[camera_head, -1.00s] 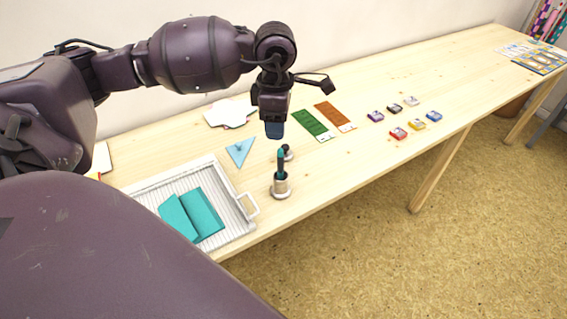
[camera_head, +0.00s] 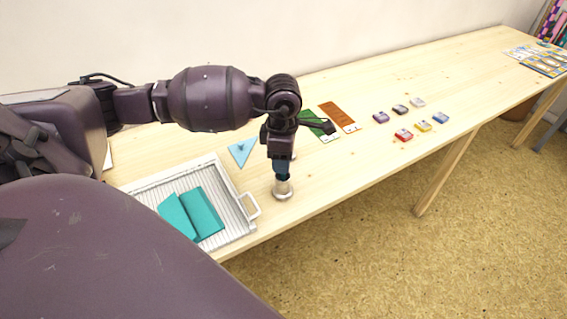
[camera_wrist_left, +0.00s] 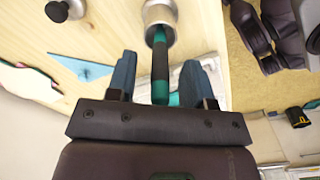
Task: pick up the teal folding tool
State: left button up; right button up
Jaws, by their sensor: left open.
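The teal folding tool (camera_wrist_left: 160,65), with a dark middle band, stands in a small metal-and-wood holder (camera_head: 283,188) on the table. The holder also shows in the left wrist view (camera_wrist_left: 159,12). My left gripper (camera_head: 281,173) points down just above the holder and hides the tool in the head view. In the left wrist view its two blue fingers (camera_wrist_left: 159,78) are apart, one on each side of the tool. It is open. My right gripper is not in view.
A white ribbed tray (camera_head: 248,205) holding a folded teal piece (camera_head: 192,214) is left of the holder. A light-blue triangle (camera_head: 241,151) lies behind it. Green and orange pads (camera_head: 339,116) and several small inkpads (camera_head: 403,135) lie to the right. The table's front edge is near the holder.

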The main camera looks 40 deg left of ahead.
pick_arm(q)
grip_shut()
jog(key=shift+r, duration=0.1)
